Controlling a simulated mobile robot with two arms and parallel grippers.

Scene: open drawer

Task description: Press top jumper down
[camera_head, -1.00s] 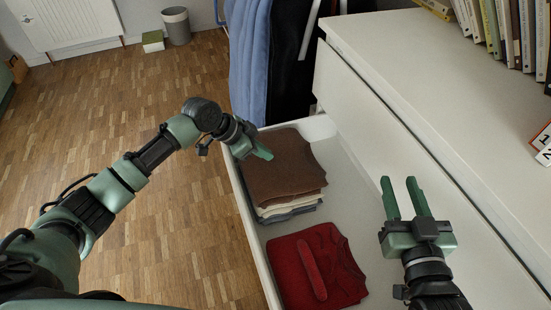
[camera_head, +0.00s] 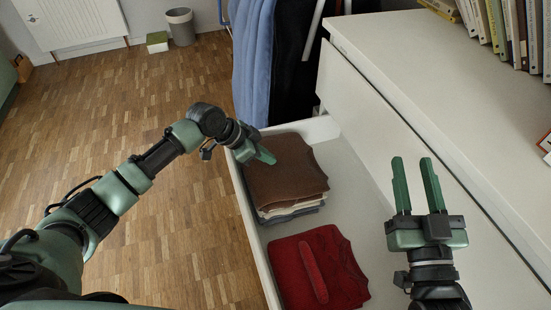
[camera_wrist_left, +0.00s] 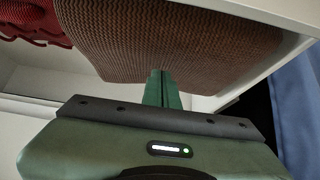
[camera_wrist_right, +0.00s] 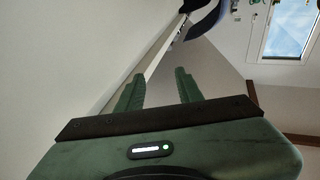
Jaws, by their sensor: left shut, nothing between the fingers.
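A brown folded jumper (camera_head: 287,170) lies on top of a stack of folded clothes at the far end of the open white drawer (camera_head: 358,196). It also fills the upper part of the left wrist view (camera_wrist_left: 165,38). My left gripper (camera_head: 270,158) is shut and empty, with its fingertips at the jumper's left part. In the left wrist view the closed fingers (camera_wrist_left: 163,80) reach the jumper's near edge; I cannot tell if they press on it. My right gripper (camera_head: 416,172) is open and empty over the drawer's right side, pointing away from the stack in its wrist view (camera_wrist_right: 160,85).
A red folded garment (camera_head: 318,268) lies nearer in the drawer. The white dresser top (camera_head: 420,60) rises at the right, with books (camera_head: 505,30) on it. Blue and black clothes (camera_head: 256,60) hang behind the drawer.

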